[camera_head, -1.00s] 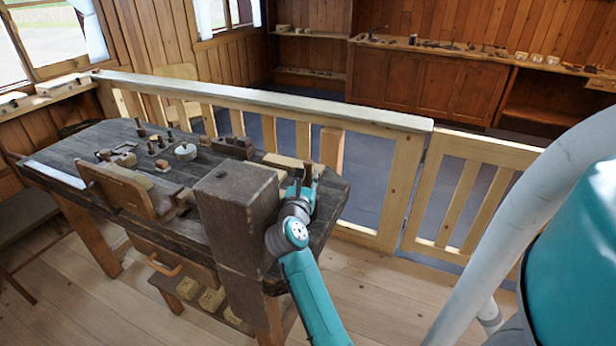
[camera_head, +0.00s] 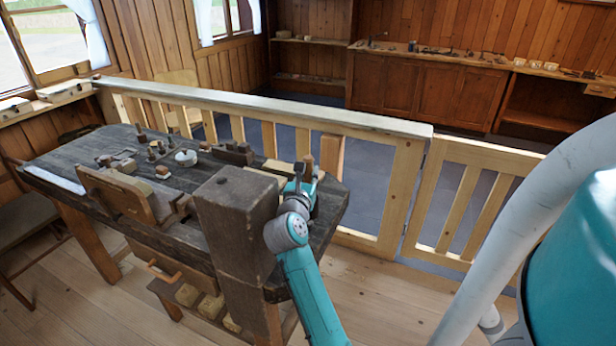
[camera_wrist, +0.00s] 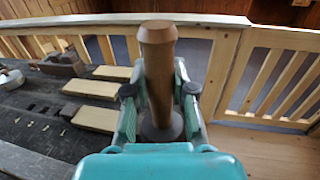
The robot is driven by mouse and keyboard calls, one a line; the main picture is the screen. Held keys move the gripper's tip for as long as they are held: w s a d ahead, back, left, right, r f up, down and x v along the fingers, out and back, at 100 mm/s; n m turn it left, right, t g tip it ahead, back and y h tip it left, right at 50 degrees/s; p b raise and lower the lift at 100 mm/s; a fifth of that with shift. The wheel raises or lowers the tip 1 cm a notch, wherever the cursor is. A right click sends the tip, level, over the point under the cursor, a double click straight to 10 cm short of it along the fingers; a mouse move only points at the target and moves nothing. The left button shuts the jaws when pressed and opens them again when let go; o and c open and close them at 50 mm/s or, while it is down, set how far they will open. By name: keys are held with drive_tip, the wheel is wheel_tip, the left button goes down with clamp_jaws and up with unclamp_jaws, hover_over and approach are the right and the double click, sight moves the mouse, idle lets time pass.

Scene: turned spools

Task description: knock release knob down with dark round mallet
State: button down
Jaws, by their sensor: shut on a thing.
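My gripper (camera_wrist: 160,91) is shut on the wooden handle of the mallet (camera_wrist: 158,65). The handle stands about upright between the fingers, and a dark round part shows low behind them, partly hidden by my gripper. In the head view, my gripper (camera_head: 304,176) is at the right end of the dark workbench (camera_head: 335,200), just right of a thick dark wooden post. The brown handle (camera_head: 309,166) shows there as a small upright piece. I cannot pick out the release knob for sure in either view.
The thick post (camera_head: 235,215) rises close to my arm. Pale wooden blocks (camera_wrist: 95,118) lie left of my gripper. A white round pot (camera_head: 186,158) and small tools stand farther left. A wooden railing (camera_head: 270,112) runs behind the bench.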

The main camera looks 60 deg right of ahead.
sight(308, 158)
drive_tip(key=shift+r, duration=2.85)
drive_tip(key=shift+a+f, duration=0.1)
